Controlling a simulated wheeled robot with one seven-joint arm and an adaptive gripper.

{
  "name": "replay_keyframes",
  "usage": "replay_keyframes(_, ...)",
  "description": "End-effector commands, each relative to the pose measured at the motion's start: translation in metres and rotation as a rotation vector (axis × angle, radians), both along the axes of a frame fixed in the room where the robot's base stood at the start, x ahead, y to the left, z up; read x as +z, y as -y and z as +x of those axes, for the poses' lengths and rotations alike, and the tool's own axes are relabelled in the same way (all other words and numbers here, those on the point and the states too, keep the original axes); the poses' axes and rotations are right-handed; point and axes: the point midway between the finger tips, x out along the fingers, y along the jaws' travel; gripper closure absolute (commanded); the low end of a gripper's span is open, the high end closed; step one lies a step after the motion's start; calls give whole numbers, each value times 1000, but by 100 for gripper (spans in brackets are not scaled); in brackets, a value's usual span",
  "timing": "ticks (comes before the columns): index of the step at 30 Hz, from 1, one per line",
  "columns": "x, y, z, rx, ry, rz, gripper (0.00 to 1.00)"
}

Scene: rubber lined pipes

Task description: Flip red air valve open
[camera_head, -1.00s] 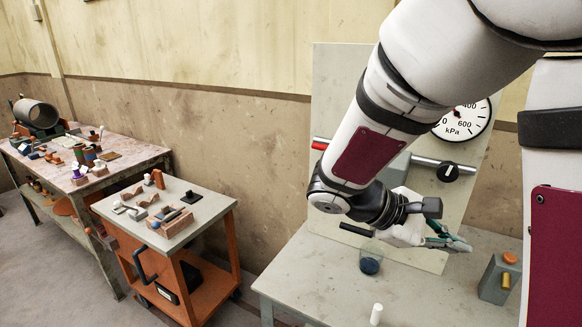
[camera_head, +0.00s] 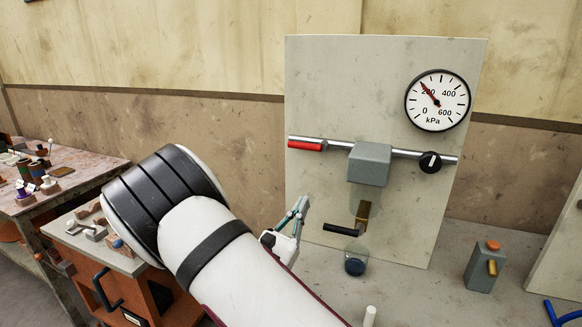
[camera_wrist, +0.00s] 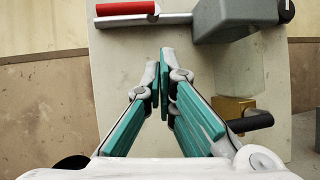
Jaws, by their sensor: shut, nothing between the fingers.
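The red air valve handle (camera_head: 307,144) is at the left end of the metal pipe on the grey upright panel. It lies level, in line with the pipe. In the wrist view the red handle (camera_wrist: 126,9) is at the top, left of the grey box. My gripper (camera_head: 303,204) is below the red handle in the head view, in front of the panel's left side. In the wrist view my gripper's (camera_wrist: 163,66) teal fingers are together and empty, pointing toward the panel below the pipe. They are apart from the red handle.
A grey box (camera_head: 370,164) and a black knob (camera_head: 430,162) sit on the pipe. A brass tap (camera_head: 362,213) with a black lever (camera_head: 341,229) is above a cup (camera_head: 355,266). The gauge (camera_head: 437,100) needle points near 200. A white cylinder (camera_head: 370,316) stands on the bench.

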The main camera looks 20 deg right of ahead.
Motion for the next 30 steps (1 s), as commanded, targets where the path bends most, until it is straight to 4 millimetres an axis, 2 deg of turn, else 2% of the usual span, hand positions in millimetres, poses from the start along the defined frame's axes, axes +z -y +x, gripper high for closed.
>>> replay_keyframes(1, -9, -11, 6, 39, -10, -37, 100)
replay_keyframes(4, -18, -26, 12, 92, -19, -86, 100)
replay_keyframes(10, -25, -38, 16, 133, -25, -120, 100)
replay_keyframes(22, -21, -34, 20, 132, -25, -118, 100)
replay_keyframes(30, 4, -13, 48, 128, -21, -116, 100)
